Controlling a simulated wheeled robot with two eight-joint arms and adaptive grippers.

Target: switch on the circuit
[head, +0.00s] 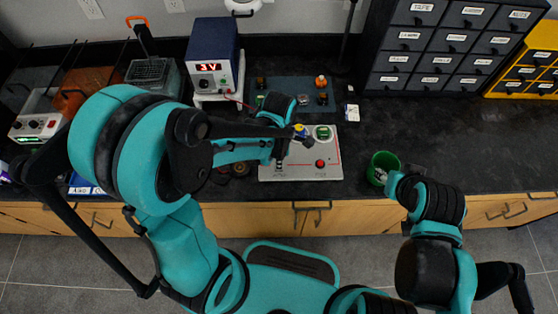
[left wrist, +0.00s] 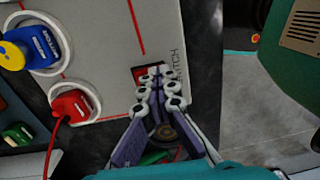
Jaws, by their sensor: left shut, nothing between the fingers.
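The circuit board (head: 330,172) is a light panel with red lines on the bench. It carries a round green-faced part (head: 322,133) and a red round part (head: 320,163). My left gripper (head: 281,158) is over its left part. In the left wrist view the gripper's fingertips (left wrist: 160,77) are together and empty, at the red switch (left wrist: 139,73) beside the lettering "SWITCH". They partly cover the switch; its position and any contact are unclear. My right arm is at the right, away from the board; its gripper's state is not clear.
A power supply (head: 212,55) reading 3V stands behind, left of the board. A green cup (head: 383,166) stands to its right. Blue-yellow (left wrist: 31,47) and red (left wrist: 75,106) plugs sit close to my left gripper. The bench at the right (head: 445,135) is clear.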

